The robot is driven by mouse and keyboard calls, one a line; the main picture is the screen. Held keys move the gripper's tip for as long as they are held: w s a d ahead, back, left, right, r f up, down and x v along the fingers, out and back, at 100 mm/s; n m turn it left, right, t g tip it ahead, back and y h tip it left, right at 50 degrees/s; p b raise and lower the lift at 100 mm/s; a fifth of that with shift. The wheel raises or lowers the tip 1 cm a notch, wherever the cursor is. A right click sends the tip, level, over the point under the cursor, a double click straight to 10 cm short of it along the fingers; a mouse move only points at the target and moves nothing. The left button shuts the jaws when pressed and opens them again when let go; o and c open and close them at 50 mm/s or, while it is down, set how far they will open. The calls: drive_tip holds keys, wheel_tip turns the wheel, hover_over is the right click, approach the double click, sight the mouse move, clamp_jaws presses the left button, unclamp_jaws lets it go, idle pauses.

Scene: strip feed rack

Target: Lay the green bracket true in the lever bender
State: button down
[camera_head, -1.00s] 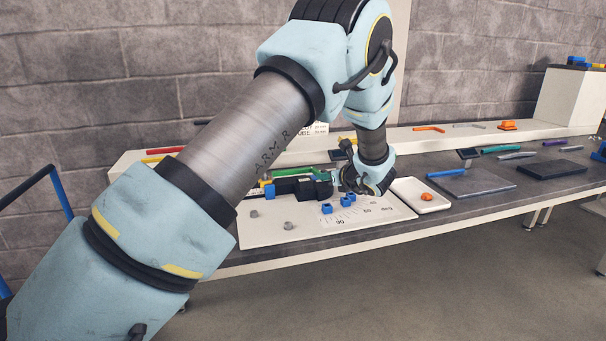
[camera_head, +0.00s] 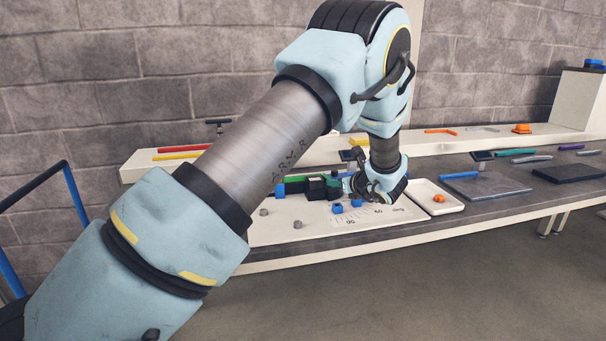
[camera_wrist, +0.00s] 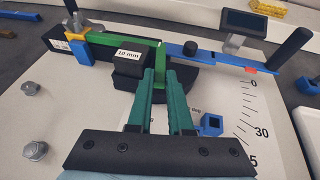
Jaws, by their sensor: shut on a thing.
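The green bracket (camera_wrist: 122,41) shows in the wrist view as a long leg with a short bent end at the right. My gripper (camera_wrist: 160,72) is shut on the bent end. The long leg lies along or just above the long black bar of the lever bender (camera_wrist: 85,110), its far end by a blue clamp (camera_wrist: 80,52). I cannot tell whether it is fully seated. The black block marked 10 mm (camera_wrist: 129,68) stands on the near side. The blue lever (camera_wrist: 210,58) with its black handle reaches right. In the head view my gripper (camera_head: 362,187) partly hides the bender.
A blue socket block (camera_wrist: 211,124) stands on the bender's plate right of my fingers. Grey bolts (camera_wrist: 35,150) stand at its left. A small display (camera_wrist: 252,22) is behind the lever. A white tray (camera_head: 455,208) with an orange piece sits right of the bender.

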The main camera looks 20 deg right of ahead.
drive_tip(key=shift+f, duration=0.35)
drive_tip(key=c, duration=0.8)
unclamp_jaws()
drive_tip(key=shift+f, duration=0.1)
drive_tip(key=shift+o, duration=0.2)
drive_tip(key=shift+b, duration=0.3)
drive_tip(key=b+v, duration=0.2)
drive_tip(key=v, duration=0.8)
drive_tip(key=shift+s+r, duration=0.25)
drive_tip(key=shift+s, duration=0.1)
